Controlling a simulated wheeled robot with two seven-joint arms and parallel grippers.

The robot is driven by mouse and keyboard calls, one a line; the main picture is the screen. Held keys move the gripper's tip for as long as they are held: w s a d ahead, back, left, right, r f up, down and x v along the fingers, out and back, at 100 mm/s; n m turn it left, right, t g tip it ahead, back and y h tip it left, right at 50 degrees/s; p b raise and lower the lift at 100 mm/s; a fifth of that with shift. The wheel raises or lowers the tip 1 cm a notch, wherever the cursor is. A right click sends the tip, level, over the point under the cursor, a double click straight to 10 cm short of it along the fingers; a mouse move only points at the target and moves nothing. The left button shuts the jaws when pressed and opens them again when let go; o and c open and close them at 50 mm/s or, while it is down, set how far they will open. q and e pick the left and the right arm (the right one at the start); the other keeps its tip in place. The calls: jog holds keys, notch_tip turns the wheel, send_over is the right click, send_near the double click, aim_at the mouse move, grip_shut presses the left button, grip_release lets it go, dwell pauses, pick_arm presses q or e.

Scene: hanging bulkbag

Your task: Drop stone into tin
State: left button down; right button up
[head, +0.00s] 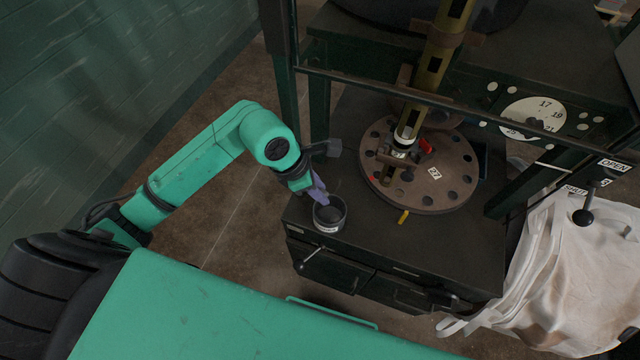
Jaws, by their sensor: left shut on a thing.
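The tin (329,226) is a small dark round can with a pale label, open at the top, near the left front corner of the dark cabinet top. My left gripper (322,197) points down at the tin from its upper left, with its tips over the tin's mouth. It is shut on the stone, a small greyish thing that is hard to tell apart from the purple-grey fingers. I cannot tell whether the stone touches the tin. My right gripper is not in view.
A round brown plate with holes (455,190) sits right of the tin, under a yellowish upright post (430,75). A dark green frame post (288,110) stands behind my left arm. A whitish bulk bag (575,270) hangs at the right.

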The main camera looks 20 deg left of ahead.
pick_arm(q)
jog(key=shift+w+d+f, duration=0.1)
jog(key=shift+d+f, duration=0.1)
jog(key=shift+f, duration=0.25)
jog(key=shift+a, duration=0.1)
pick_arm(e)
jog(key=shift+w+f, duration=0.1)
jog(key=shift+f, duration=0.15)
pick_arm(q)
jog(key=c, duration=0.9)
grip_release()
jog(key=o, duration=0.4)
jog(key=shift+a+r, duration=0.1)
jog(key=b+v, duration=0.2)
jog(key=v, duration=1.2)
jog(key=shift+a+r, duration=0.1)
jog(key=shift+r, duration=0.1)
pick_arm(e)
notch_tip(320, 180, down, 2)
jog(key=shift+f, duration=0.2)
pick_arm(q)
jog(key=shift+f, duration=0.1)
